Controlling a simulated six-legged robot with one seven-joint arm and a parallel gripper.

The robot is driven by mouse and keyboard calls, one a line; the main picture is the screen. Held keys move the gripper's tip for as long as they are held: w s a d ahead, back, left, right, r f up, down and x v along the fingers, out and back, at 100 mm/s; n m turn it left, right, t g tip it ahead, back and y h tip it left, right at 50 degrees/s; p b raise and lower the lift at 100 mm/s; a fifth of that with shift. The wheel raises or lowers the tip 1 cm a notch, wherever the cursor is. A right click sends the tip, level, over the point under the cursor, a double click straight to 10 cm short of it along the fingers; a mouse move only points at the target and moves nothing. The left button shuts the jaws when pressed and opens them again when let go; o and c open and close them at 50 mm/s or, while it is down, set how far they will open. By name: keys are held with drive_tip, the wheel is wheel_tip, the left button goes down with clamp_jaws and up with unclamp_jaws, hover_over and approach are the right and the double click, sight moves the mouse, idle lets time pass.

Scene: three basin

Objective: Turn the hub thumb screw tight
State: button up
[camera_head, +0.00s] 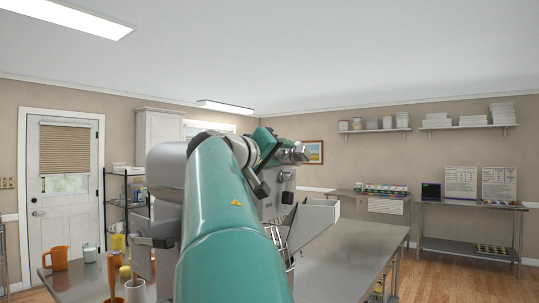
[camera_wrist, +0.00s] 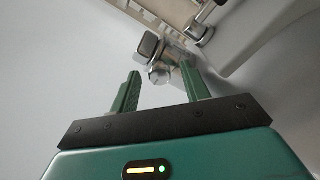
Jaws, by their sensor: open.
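The hub thumb screw (camera_wrist: 159,74) is a small shiny metal knob in the wrist view, just below a square-ended metal hub fitting (camera_wrist: 150,45). My gripper (camera_wrist: 160,70) has two green fingers spread apart, one on each side of the screw in the picture. The screw lines up with the gap at the fingertips. I see no finger touching it, and the exact depth between them cannot be told. In the head view my teal arm covers much of the grey machine (camera_head: 280,190), and the screw cannot be made out.
The machine stands on a steel table (camera_head: 345,255) whose right part is clear. An orange mug (camera_head: 56,258), a white cup (camera_head: 90,253) and other cups stand at the table's left. A pale curved machine surface (camera_wrist: 265,30) lies close to the right finger.

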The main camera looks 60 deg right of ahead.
drive_tip(key=shift+s, duration=0.1)
drive_tip(key=shift+c, duration=0.3)
drive_tip(key=c, duration=0.9)
drive_tip(key=shift+m, duration=0.4)
drive_tip(key=m, duration=0.3)
drive_tip(key=shift+m, duration=0.4)
drive_tip(key=m, duration=1.2)
drive_tip(key=shift+m, duration=0.3)
drive_tip(key=m, duration=0.6)
drive_tip(key=shift+m, duration=0.3)
